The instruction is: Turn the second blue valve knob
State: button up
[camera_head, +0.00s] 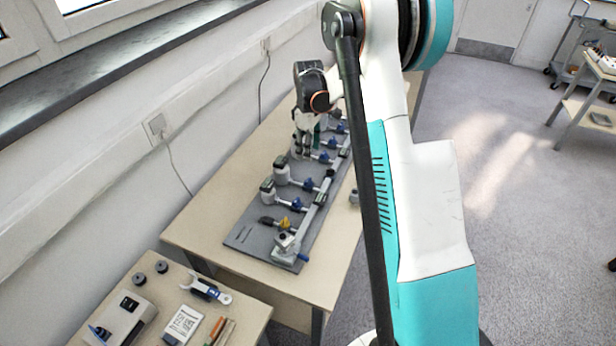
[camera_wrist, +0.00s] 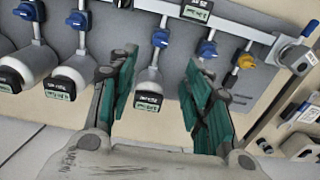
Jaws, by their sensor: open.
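A grey valve panel (camera_head: 243,235) lies on the long table and carries several blue valve knobs in a row along a pipe. In the head view, two near ones are a blue knob (camera_head: 308,184) and a nearer blue knob (camera_head: 297,204). My gripper (camera_head: 306,150) is over the farther part of the panel, pointing down. In the wrist view its green-padded fingers (camera_wrist: 159,60) are open and apart. Between and beyond them are a blue knob (camera_wrist: 160,38) and a white cylinder with a labelled display (camera_wrist: 148,97). I see no finger touching the knob. Which knob counts as second is unclear.
A yellow knob (camera_head: 266,222) sits near the panel's front end; it also shows in the wrist view (camera_wrist: 245,61). A smaller table (camera_head: 248,307) in front holds a wrench (camera_head: 207,289) and a device (camera_head: 122,318).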

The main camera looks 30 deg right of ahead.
aim_at(308, 180)
notch_tip(308, 180, down, 14)
jog(key=b, duration=0.4)
jog(key=shift+r, duration=0.15)
jog(key=shift+c, duration=0.3)
grip_shut()
